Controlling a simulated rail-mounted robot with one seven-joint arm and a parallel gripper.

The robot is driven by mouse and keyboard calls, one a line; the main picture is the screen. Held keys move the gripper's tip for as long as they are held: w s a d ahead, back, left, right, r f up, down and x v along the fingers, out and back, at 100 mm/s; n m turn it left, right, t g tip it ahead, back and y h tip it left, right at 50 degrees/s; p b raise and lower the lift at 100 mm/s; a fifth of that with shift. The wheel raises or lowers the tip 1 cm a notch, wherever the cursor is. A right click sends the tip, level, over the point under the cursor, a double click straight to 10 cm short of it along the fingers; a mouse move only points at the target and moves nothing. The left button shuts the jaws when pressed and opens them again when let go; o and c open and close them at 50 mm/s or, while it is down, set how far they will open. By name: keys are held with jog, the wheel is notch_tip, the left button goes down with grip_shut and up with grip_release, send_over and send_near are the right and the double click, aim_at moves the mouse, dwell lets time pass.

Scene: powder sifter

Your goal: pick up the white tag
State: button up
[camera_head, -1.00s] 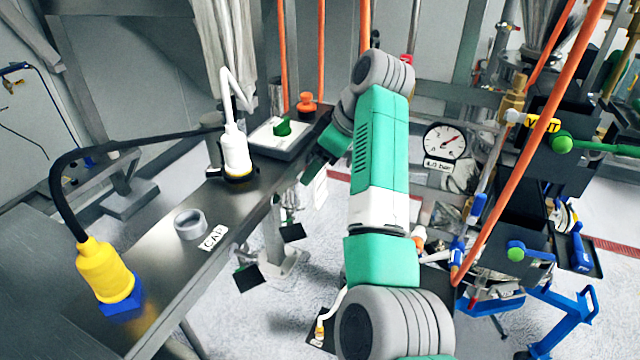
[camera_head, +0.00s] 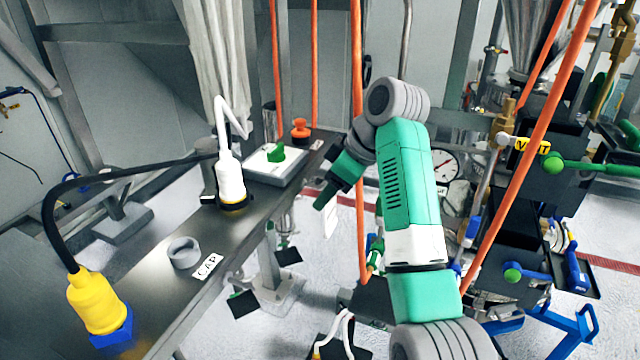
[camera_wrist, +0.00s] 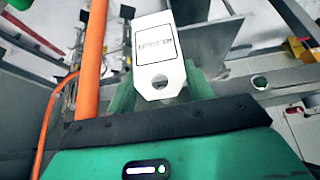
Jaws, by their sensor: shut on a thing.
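The white tag (camera_wrist: 158,50) is in the wrist view, a flat plate with printed dark lettering in a thin frame and a hole near its clipped lower end. My gripper (camera_wrist: 160,88) is shut on that lower end, with one green finger on each side. In the head view my gripper (camera_head: 323,200) is out past the right edge of the dark bench. The tag (camera_head: 330,222) hangs just below it there, in the air and partly hidden by the fingers.
The dark bench (camera_head: 150,290) carries a grey ring (camera_head: 184,252), a CAP label (camera_head: 207,266), a white bottle-like fitting (camera_head: 230,180), a yellow connector (camera_head: 97,303) and a tray with a green knob (camera_head: 276,153). An orange pipe (camera_head: 360,150) stands close to my arm.

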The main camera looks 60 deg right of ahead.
jog(key=s+d, duration=0.1)
jog(key=s, duration=2.7)
jog(key=shift+s+d, duration=0.25)
jog(key=shift+s, duration=0.05)
